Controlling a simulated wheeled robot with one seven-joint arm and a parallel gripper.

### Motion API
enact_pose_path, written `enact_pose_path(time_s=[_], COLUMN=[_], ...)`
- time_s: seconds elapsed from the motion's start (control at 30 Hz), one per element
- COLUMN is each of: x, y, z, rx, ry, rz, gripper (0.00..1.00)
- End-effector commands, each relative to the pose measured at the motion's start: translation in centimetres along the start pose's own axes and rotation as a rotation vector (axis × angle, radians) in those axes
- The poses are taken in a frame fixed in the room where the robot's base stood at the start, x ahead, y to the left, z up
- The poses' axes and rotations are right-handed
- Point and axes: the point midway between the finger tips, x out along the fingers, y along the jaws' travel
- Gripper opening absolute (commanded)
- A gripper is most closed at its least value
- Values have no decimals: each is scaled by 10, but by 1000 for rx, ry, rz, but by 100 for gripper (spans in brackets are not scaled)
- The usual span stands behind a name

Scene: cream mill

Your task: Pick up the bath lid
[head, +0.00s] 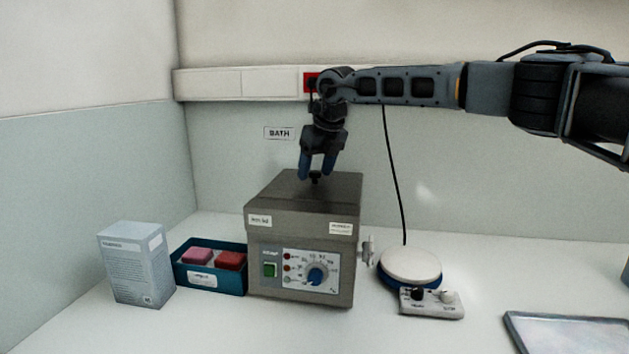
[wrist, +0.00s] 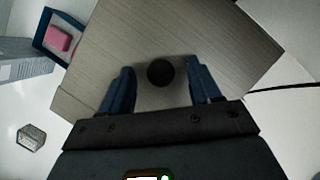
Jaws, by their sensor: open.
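The bath lid (head: 288,190) is a grey-brown metal cover sitting on the bath (head: 300,255), a box with a green switch and a blue dial. A small dark round knob (head: 316,178) stands on top of the lid. My gripper (head: 317,177) points down over the lid, its blue fingertips at about the knob's height in the head view. In the wrist view the lid (wrist: 180,50) fills the middle, and the knob (wrist: 160,72) lies between and slightly beyond the two open fingers (wrist: 160,82). I cannot tell whether a finger touches the knob.
A blue tray (head: 209,278) with pink and red blocks and a pale box (head: 137,265) stand left of the bath. A round white-topped stirrer (head: 410,264) with a control box (head: 432,303) is at the right. A shallow tray (head: 570,335) lies at front right. A wall cable (head: 393,180) hangs behind.

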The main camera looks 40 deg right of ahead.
Motion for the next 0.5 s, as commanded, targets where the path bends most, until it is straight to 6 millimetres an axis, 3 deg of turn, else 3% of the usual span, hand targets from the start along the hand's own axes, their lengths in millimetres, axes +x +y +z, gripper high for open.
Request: enact_pose_path(time_s=[0.23, 0.5], x=[3, 2], y=[0, 0], z=[0, 0], rx=[0, 0], ry=[0, 0], rz=[0, 0], gripper=[62, 36])
